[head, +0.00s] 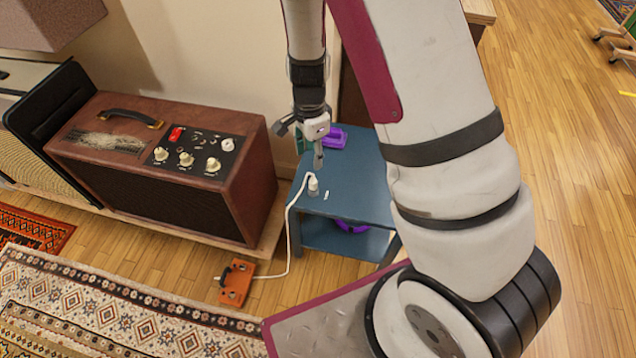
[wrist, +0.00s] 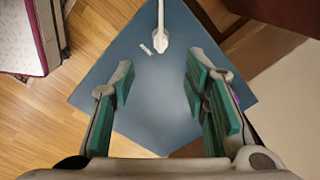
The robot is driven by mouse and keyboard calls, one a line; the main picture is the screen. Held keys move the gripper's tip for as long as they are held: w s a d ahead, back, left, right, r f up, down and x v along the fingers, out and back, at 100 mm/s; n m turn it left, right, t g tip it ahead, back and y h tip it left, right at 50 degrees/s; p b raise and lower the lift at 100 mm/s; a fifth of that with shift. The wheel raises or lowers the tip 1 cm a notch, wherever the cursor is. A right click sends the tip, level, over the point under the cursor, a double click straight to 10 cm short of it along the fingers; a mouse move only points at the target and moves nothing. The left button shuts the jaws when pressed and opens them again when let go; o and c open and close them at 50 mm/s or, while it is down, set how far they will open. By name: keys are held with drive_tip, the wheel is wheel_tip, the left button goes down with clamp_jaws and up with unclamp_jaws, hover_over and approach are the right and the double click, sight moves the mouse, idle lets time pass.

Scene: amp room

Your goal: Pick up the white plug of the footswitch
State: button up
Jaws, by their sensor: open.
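The white plug (head: 313,187) stands near the front left edge of a small blue table (head: 362,185), with its white cable running down to the orange footswitch (head: 237,283) on the floor. In the wrist view the plug (wrist: 161,38) is at the top centre, beyond the fingertips. My gripper (head: 318,150) is above the table, close above and behind the plug in the head view. In the wrist view my gripper (wrist: 158,78) is open, its green-padded fingers apart with only bare blue tabletop between them.
A small white item (wrist: 146,49) lies beside the plug. A purple object (head: 335,138) sits at the table's back, and another purple object (head: 352,227) is on the lower shelf. A brown amplifier (head: 165,165) stands left of the table. Wooden floor (head: 560,130) is open at right.

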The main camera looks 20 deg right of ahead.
sight(313, 178)
wheel_tip(313, 178, down, 8)
drive_tip(key=b, duration=0.3)
drive_tip(key=shift+w+d+f+b, duration=0.1)
drive_tip(key=shift+f+b, duration=0.6)
drive_tip(key=shift+f, duration=0.6)
drive_tip(key=shift+d+f+b, duration=0.1)
drive_tip(key=shift+f+b, duration=0.55)
drive_tip(key=shift+f, duration=0.65)
clamp_jaws()
